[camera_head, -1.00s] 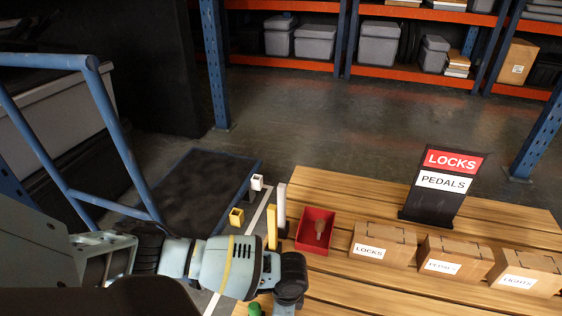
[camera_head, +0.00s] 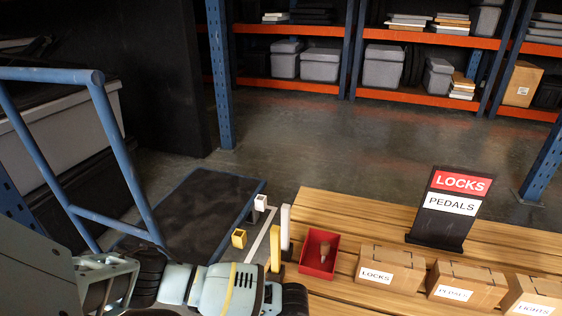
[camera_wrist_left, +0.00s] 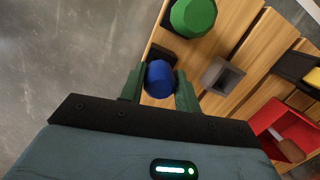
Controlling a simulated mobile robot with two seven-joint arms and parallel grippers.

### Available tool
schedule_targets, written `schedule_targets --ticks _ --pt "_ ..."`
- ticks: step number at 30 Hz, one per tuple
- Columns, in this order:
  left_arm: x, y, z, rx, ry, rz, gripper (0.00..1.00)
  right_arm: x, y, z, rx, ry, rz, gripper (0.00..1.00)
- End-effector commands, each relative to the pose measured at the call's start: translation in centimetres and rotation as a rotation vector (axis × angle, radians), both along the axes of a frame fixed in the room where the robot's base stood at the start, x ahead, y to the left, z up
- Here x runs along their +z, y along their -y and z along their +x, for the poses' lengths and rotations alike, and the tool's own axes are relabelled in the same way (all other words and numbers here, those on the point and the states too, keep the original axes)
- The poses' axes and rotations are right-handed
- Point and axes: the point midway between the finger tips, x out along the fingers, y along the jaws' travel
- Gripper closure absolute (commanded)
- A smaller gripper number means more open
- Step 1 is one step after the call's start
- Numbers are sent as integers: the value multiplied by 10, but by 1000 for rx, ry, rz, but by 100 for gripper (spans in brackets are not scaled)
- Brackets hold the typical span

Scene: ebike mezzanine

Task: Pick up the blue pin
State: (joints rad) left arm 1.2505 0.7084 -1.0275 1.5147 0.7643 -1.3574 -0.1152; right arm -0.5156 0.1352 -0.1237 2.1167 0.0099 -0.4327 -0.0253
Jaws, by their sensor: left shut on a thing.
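The blue pin (camera_wrist_left: 160,78) shows its rounded blue top in the left wrist view. My left gripper (camera_wrist_left: 160,92) has its two green fingers on either side of the pin and is shut on it. A dark square holder (camera_wrist_left: 158,56) lies just beyond the pin; I cannot tell whether the pin is still in it. In the head view my left arm reaches in from the left, but its fingers and the blue pin are out of sight. My right gripper is in neither view.
A green pin (camera_wrist_left: 194,17) and an empty grey square holder (camera_wrist_left: 222,76) are close by. A red bin (camera_head: 320,252) with a brown-handled item stands on the wooden table, beside yellow (camera_head: 275,250) and white (camera_head: 285,227) posts. Cardboard boxes (camera_head: 389,265) and a sign (camera_head: 446,208) stand rightward.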

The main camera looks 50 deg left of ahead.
Motion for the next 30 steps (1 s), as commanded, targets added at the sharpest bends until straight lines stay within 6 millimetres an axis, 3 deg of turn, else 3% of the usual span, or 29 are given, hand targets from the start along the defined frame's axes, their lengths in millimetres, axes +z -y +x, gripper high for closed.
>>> schedule_targets --ticks 8,16,30 --pt "10 0 0 0 2 -1 92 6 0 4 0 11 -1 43" --pt "42 0 1 0 3 -1 92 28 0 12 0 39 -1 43" --pt "49 79 -74 -2 -1 -4 92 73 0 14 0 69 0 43"
